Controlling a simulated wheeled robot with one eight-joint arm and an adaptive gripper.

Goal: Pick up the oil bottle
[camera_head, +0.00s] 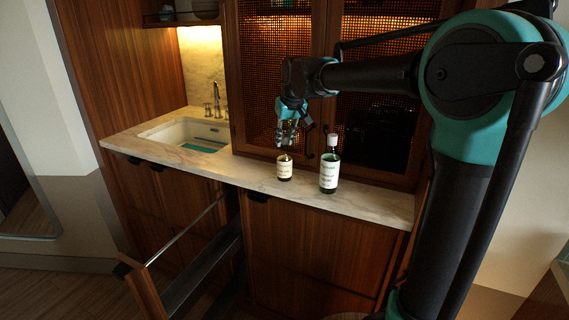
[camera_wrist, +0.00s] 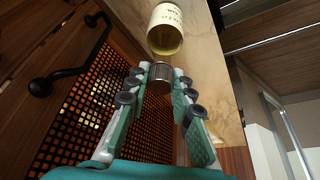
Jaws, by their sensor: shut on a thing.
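The oil bottle (camera_head: 285,170) is a small bottle with yellowish contents, a pale label and a metal cap. It looks upright on the marble counter (camera_head: 238,174), or very close to it; I cannot tell if its base touches. My gripper (camera_head: 286,142) points down from above it. In the wrist view, my gripper (camera_wrist: 160,78) has its teal-padded fingers shut on the cap, with the labelled body of the bottle (camera_wrist: 166,18) showing beyond.
A taller green bottle with a white cap (camera_head: 330,170) stands close to the right. Mesh-fronted cabinet doors (camera_head: 270,95) with dark handles rise just behind. A sink (camera_head: 178,128) is at the left. An open drawer front (camera_head: 146,290) juts out below.

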